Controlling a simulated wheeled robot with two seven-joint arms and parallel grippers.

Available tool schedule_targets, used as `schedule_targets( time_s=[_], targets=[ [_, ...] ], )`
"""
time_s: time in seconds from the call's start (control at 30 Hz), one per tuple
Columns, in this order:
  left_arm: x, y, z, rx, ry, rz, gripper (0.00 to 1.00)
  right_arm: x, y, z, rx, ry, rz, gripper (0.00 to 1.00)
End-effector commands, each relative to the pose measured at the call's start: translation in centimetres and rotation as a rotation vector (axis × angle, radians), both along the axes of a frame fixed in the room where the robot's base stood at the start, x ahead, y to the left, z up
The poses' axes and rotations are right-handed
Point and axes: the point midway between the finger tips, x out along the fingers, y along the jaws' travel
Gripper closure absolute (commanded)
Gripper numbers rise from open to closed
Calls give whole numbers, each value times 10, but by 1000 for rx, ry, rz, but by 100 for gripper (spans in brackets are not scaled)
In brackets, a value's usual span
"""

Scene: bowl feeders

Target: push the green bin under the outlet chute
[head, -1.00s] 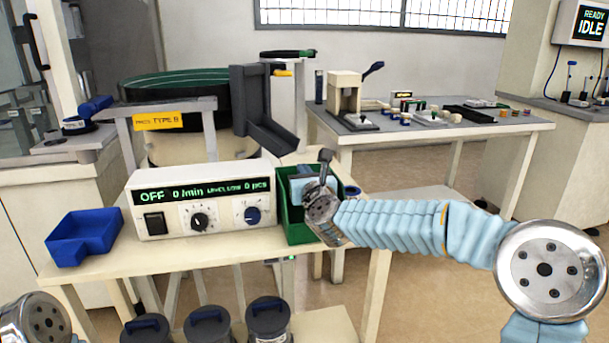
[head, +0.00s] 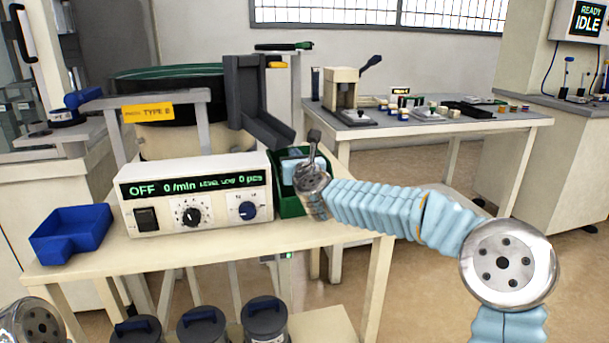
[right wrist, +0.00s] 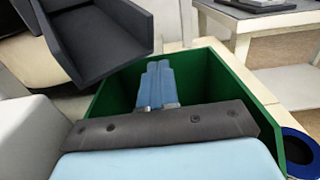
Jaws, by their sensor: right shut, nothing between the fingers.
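The green bin (head: 289,205) stands on the bench just right of the control box, partly hidden by my right arm. The dark grey outlet chute (head: 264,125) slopes down behind the bin, its lower end close to the bin's far left side. In the right wrist view the chute (right wrist: 98,38) ends above the bin's left far corner, and the bin (right wrist: 207,75) is around my fingers. My right gripper (right wrist: 158,84) is shut and empty, with its fingers pointing to the bin's far wall; contact is not clear. My left gripper is out of view.
The control box (head: 196,190) reads OFF. A blue tray (head: 70,232) lies at the bench's left. A blue-rimmed round container (right wrist: 303,148) is right of the bin. Lidded canisters (head: 201,326) stand below. A worktable (head: 430,127) with parts is behind right.

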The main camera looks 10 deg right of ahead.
Motion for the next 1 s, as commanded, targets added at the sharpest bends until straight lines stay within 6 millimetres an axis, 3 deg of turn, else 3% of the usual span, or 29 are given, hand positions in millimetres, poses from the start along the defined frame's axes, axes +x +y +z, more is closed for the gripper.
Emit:
schedule_targets(
  time_s=[0.3,0.57,0.77,1.0],
  targets=[
    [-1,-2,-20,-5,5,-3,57,-78,-3,-2,-5,-3,0,100],
    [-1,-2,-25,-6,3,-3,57,-116,-4,0,-2,-1,0,100],
    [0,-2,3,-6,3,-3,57,-121,-4,28,-2,0,1,100],
    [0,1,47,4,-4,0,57,-193,-9,24,-21,-7,30,100]
  ],
)
